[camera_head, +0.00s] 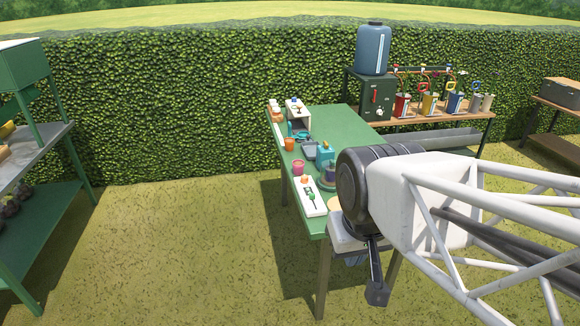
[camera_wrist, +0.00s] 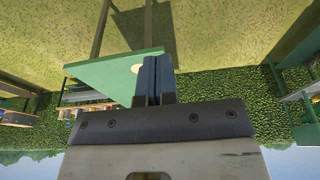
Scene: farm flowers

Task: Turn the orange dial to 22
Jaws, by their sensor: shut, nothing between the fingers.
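In the head view a white panel (camera_head: 311,202) lies near the front left edge of the green table (camera_head: 340,125). A small orange knob (camera_head: 304,178), which looks like the dial, is at its far end, and a green part sits nearer. Its marks are too small to read. My gripper (camera_head: 355,259) is at the table's front right corner, apart from the panel, partly hidden by my own wrist. In the wrist view my gripper (camera_wrist: 155,82) is shut and empty. No orange dial shows there.
A bench (camera_head: 435,125) with several coloured cans is behind at right. Grass left of the table is clear.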

